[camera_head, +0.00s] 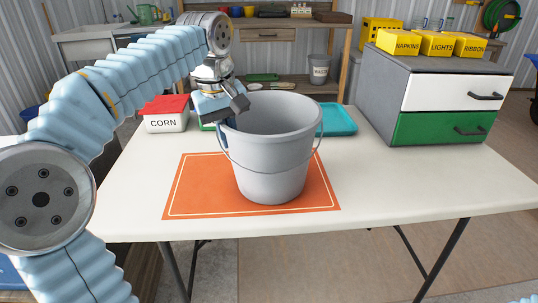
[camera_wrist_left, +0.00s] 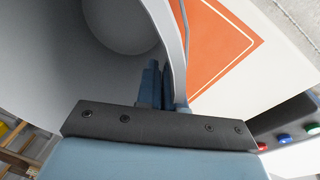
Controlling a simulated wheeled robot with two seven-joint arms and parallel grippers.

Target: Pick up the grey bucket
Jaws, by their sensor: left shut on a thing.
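The grey bucket (camera_head: 272,150) stands upright over the orange mat (camera_head: 190,189) on the white table, in the head view. Its wire handle hangs down against the front. My left gripper (camera_head: 230,118) is at the bucket's left rim and is shut on it. In the left wrist view the fingers (camera_wrist_left: 163,88) pinch the bucket's wall (camera_wrist_left: 172,30), and the inside of the bucket (camera_wrist_left: 60,60) shows to the left. I cannot tell whether the bucket's base touches the mat. My right gripper is not in view.
A corn box (camera_head: 166,115) with a red lid stands left of the bucket. A teal tray (camera_head: 341,119) is behind it to the right. A drawer unit (camera_head: 440,95) with yellow boxes on top stands at the right. The table's front right is clear.

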